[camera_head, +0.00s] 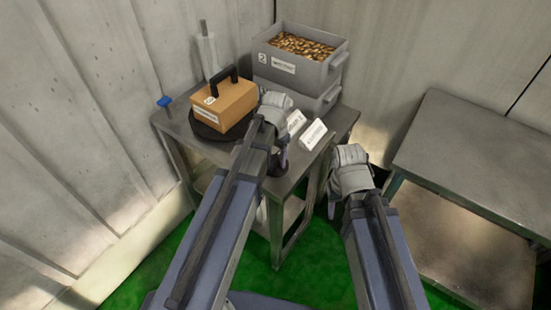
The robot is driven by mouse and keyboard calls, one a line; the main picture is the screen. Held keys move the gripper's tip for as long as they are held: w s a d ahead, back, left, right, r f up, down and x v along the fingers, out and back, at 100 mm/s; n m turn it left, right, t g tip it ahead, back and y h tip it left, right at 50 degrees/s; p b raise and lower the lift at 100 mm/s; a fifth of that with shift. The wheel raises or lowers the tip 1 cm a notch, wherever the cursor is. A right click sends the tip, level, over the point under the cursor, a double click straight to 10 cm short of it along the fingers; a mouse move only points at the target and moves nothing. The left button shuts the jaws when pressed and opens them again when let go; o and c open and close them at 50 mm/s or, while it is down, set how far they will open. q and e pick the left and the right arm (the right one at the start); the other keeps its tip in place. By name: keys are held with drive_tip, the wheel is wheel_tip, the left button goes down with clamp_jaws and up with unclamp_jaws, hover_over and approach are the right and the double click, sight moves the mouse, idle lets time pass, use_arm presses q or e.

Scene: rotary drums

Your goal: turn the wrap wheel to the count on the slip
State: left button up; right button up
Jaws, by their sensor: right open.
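A dark round turntable (205,131), which looks like the wrap wheel, lies on the left part of the metal table (170,127). A tan box (230,106) with a black handle and white labels sits on it. Two white cards stand near the table's right front: a small one (296,121) and a larger one (313,134). Their print is too small to read. My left gripper (279,160) is over the table's front edge, right of the box; my arm hides its jaws. My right gripper (333,207) hangs open off the table's right front side, away from everything.
Two stacked grey bins stand at the back right of the table; the upper bin (330,73) is full of brass-coloured pieces. A blue-topped item (165,101) is at the left corner. A white roll (207,52) stands behind. Another table (470,150) is at right.

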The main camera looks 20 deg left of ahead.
use_arm(q)
clamp_jaws()
idle(0.6)
drive_tip(key=n, duration=1.4)
drive_tip(key=shift+n, duration=2.2)
